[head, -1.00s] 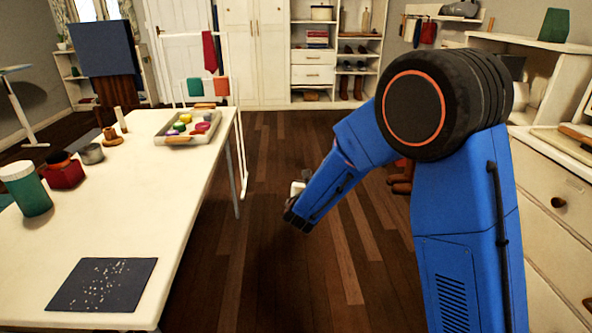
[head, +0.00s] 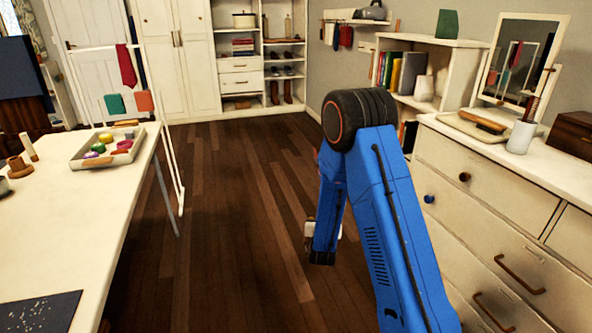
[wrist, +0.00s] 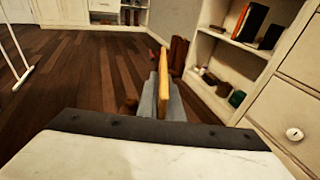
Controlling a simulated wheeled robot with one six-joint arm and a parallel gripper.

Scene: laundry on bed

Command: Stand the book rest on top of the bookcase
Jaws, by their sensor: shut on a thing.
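My gripper (wrist: 164,100) is shut on a thin orange-brown wooden piece, which I take to be the book rest (wrist: 164,68). It shows nearly edge-on between the grey fingers in the wrist view, so its full shape is hidden. It is held out over the floor. In the head view my arm hides the fingers and the held piece. The white bookcase (head: 468,62) stands against the right wall, beyond my arm, with books and a pale vase on its shelf. Its side and lower shelves also show in the wrist view (wrist: 207,42), right of my gripper. A green object (head: 447,23) stands on its top.
A white dresser (head: 480,190) with a mirror, tray and cup stands close at right. A long white table (head: 70,220) with a tray is at left. Dark wooden floor (head: 235,200) between them is clear. Reddish-brown upright things (wrist: 179,52) stand beside the bookcase.

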